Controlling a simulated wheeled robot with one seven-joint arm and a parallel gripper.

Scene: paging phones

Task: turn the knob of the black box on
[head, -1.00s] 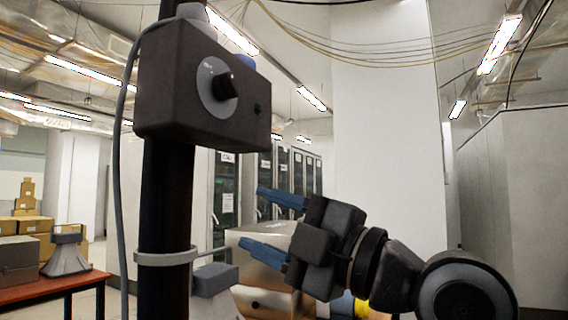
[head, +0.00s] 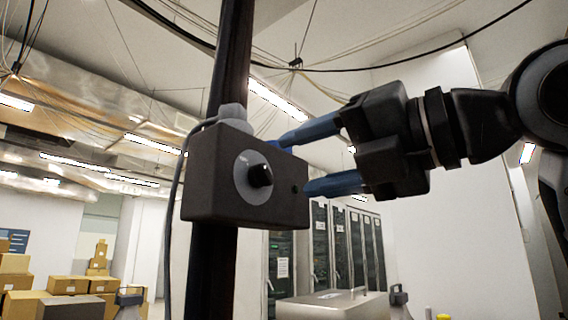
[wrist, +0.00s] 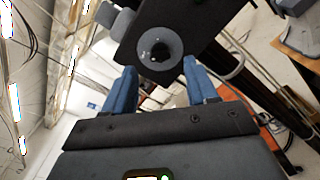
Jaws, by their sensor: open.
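The black box (head: 215,190) is fixed to a dark upright pole. On its front is a black knob (head: 260,175) on a round grey plate (head: 243,185). My gripper (head: 293,164) is open and empty, to the right of the knob in the head view, with its blue fingers pointing left toward the box. In the wrist view the knob (wrist: 159,52) lies ahead, between and beyond the two fingertips (wrist: 160,70). The fingers look apart from the knob; the exact gap in depth is hard to tell.
The dark pole (head: 212,270) runs up behind the box, with a grey cable (head: 172,210) beside it. A metallic case (head: 325,305) stands below my gripper. Cardboard boxes (head: 68,285) are at the lower left. Space around the box front looks free.

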